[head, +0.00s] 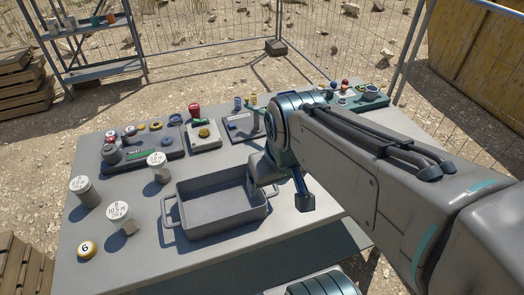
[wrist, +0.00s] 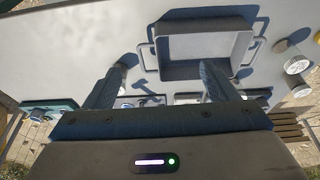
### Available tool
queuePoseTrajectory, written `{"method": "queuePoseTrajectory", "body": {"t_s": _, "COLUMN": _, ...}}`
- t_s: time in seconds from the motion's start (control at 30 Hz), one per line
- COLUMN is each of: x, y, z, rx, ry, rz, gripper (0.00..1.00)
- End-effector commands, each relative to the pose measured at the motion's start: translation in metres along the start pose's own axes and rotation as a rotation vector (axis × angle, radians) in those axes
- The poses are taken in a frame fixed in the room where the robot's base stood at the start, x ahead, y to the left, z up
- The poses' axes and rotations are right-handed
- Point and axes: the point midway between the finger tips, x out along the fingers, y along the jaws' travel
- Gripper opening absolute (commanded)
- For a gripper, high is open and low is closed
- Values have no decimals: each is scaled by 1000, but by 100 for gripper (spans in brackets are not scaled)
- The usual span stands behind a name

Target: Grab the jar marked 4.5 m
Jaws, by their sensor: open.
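Three grey jars with white printed lids stand at the left of the table in the head view. One is at the far left (head: 84,192), one nearer the front (head: 122,220), and one behind, close to the tray (head: 159,170). The front lid seems to read 10.5 m. The other two lids are too small to read surely, so I cannot tell which is marked 4.5 m. My gripper (head: 284,190) is open and empty, above the tray's right end and well right of the jars. In the wrist view its fingers (wrist: 162,78) are apart, with pale lids (wrist: 297,65) at the right edge.
An empty grey tray (head: 222,222) with side handles lies between the jars and my gripper. A yellow-rimmed round piece marked 6 (head: 86,250) sits front left. Control panels (head: 142,152) with knobs line the back. A red-topped button (head: 195,112) rises behind the tray.

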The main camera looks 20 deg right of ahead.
Motion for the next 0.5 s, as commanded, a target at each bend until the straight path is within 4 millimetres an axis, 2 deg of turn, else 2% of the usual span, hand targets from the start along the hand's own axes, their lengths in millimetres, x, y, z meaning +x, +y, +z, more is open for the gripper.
{"method": "queuePoseTrajectory", "body": {"t_s": 0.17, "x": 13, "y": 19, "z": -41, "rx": -177, "ry": -53, "rz": 10, "gripper": 79}}
{"method": "queuePoseTrajectory", "body": {"t_s": 0.27, "x": 25, "y": 35, "z": -73, "rx": -332, "ry": -95, "rz": 4, "gripper": 79}}
{"method": "queuePoseTrajectory", "body": {"t_s": 0.5, "x": 67, "y": 83, "z": -145, "rx": -713, "ry": -185, "rz": -51, "gripper": 79}}
